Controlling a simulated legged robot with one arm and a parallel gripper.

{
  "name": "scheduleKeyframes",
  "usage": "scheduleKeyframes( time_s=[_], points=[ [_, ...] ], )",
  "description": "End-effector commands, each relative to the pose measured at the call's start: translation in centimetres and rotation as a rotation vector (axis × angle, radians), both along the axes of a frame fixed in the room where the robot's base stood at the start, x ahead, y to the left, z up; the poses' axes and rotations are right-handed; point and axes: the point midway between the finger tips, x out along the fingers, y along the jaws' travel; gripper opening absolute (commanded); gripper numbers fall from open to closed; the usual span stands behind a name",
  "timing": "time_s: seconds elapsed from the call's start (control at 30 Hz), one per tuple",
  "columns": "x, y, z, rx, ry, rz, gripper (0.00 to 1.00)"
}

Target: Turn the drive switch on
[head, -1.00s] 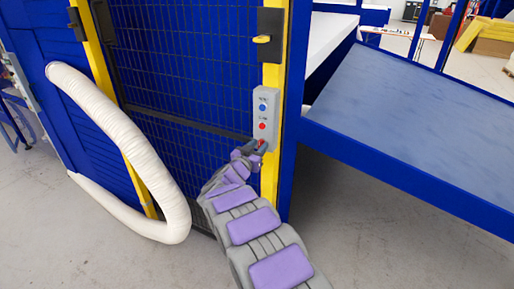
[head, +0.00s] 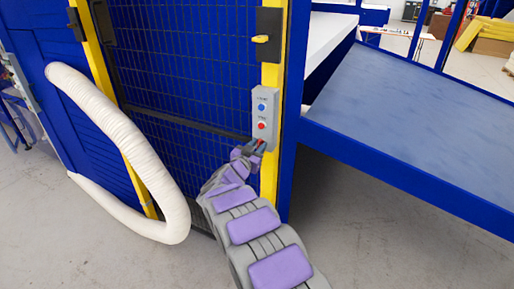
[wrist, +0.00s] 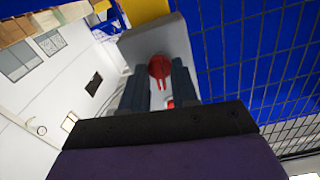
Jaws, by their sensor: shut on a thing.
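A grey control box (head: 263,117) is fixed to the yellow post, with a blue button (head: 261,107) and a red button (head: 262,125) on its face. My gripper (head: 260,146) is at the lower end of the box and hides most of what it touches there. In the wrist view, my two dark fingers (wrist: 157,78) are on either side of a red switch (wrist: 159,67) with a round head, against the grey box (wrist: 150,42). A smaller red patch (wrist: 170,103) shows lower between the fingers. The drive switch's setting cannot be read.
A black mesh gate (head: 185,75) is left of the post, with a black latch and yellow handle (head: 262,39) above the box. A blue sloped table (head: 415,125) stands right. A thick white hose (head: 120,130) loops at left. Grey floor is open below.

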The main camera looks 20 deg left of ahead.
Motion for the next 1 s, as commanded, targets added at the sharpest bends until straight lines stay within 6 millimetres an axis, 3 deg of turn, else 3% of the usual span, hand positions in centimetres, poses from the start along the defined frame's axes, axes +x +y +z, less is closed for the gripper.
scheduleKeyframes(
  time_s=[1.0],
  points=[
    [-0.12,-0.12,-0.56,0.944,-0.074,0.002,0.00]
  ],
)
